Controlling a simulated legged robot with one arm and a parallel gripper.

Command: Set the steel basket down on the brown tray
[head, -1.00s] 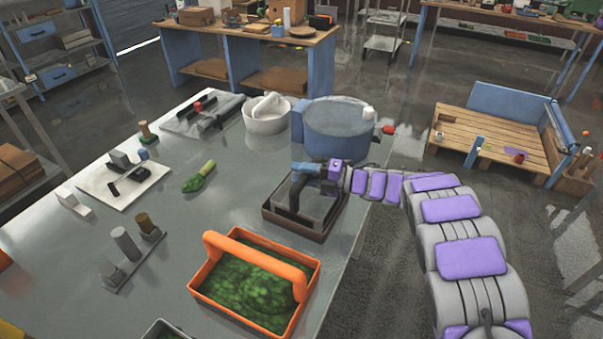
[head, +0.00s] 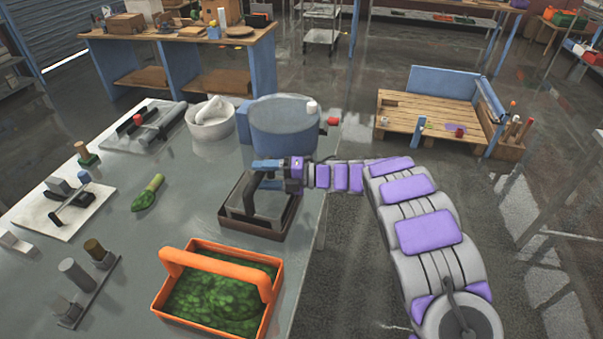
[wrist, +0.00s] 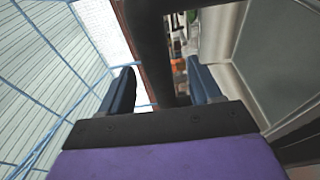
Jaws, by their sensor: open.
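The steel basket (head: 268,207) is a grey box with a dark arched handle (head: 249,191). It sits upright in the brown tray (head: 247,229) at the table's right edge, as far as the head view shows. My gripper (head: 266,171) is at the top of the handle, reaching in from the right. In the wrist view its two blue fingers stand apart, and the dark handle bar (wrist: 150,45) passes between them with gaps visible. The gripper (wrist: 162,85) is open around the handle, not clamped on it. The basket's inside is partly hidden by the handle and gripper.
An orange carrier (head: 217,290) with green contents stands just in front of the tray. A blue-grey drum (head: 285,128) and a white mortar (head: 211,122) stand behind. Open floor lies right of the table.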

